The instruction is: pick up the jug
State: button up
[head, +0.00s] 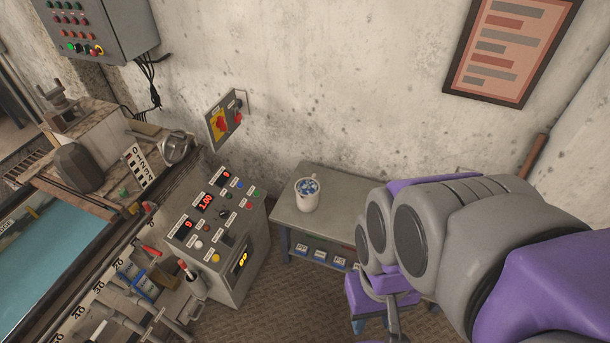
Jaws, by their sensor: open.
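A small white jug (307,197) with blue and white pieces showing at its mouth stands upright on a grey table (340,184) by the wall. My arm comes in from the right. My gripper (388,318) shows only partly, low in the picture and to the right of the jug, beyond my large arm joints. It is open and apart from the jug. Its fingertips are not clear to see. My arm hides the right part of the table.
A control console (222,225) with red displays stands just left of the table. A machine with a blue-green bed (45,250) and tools fills the left. A switch box (226,122) juts from the wall. Patterned floor (305,285) is clear in front of the table.

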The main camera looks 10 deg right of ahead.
aim_at(307, 189)
jog(key=u, duration=1.95)
jog(key=z, duration=1.95)
jog(key=i+j+z, duration=0.3)
jog(key=i+z, duration=0.15)
jog(key=i+j+z, duration=0.45)
jog(key=i+j, duration=0.1)
jog(key=i, duration=0.1)
